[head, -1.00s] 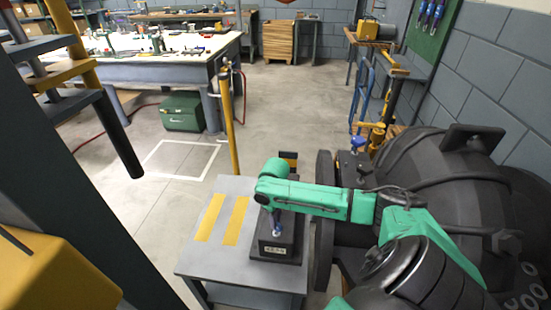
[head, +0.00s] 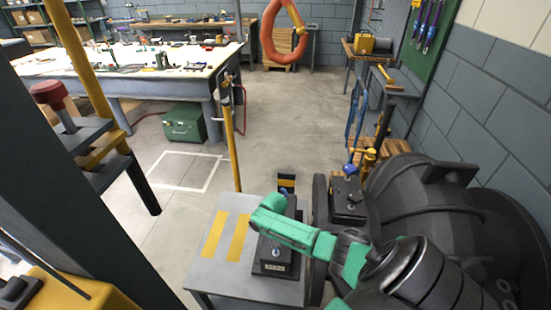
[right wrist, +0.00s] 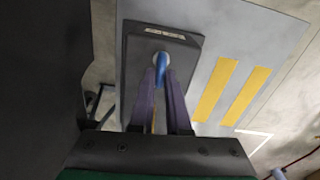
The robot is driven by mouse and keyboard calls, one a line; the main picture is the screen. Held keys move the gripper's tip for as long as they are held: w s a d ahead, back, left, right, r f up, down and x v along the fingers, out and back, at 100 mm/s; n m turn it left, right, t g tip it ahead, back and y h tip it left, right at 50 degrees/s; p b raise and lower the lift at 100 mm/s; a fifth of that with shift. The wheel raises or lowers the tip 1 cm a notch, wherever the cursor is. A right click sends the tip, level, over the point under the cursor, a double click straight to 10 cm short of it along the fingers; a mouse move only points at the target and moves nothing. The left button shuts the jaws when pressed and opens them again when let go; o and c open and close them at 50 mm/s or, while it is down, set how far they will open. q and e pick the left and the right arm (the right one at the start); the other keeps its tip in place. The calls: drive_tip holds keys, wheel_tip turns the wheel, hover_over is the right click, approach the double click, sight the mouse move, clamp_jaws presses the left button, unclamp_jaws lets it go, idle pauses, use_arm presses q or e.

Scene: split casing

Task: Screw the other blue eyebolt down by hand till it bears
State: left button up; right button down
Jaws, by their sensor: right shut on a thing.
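A dark block with a pale label stands on the grey table; its near end shows in the head view (head: 268,258) and it fills the middle of the right wrist view (right wrist: 135,60). A blue eyebolt (right wrist: 161,68) stands in the block near the label. My right gripper (right wrist: 162,84) is shut on this eyebolt, its purple fingers on either side. In the head view my green right arm covers much of the block. Another blue eyebolt (head: 349,169) stands on a dark block (head: 347,199) beside the big dark casing. My left gripper is not in view.
The table (head: 214,268) has yellow stripes and free room left of the block. The big dark casing (head: 420,190) stands close on the right. A yellow post (head: 229,140) rises behind the table. Grey and yellow framework (head: 85,140) stands at the left.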

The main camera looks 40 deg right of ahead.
drive_tip(key=m+p, duration=0.1)
drive_tip(key=m, duration=0.2)
drive_tip(key=shift+a+r, duration=0.1)
drive_tip(key=shift+r, duration=0.05)
drive_tip(key=shift+f+m, duration=0.2)
drive_tip(key=shift+m, duration=0.1)
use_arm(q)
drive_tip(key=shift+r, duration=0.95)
use_arm(e)
drive_tip(key=c, duration=0.8)
unclamp_jaws()
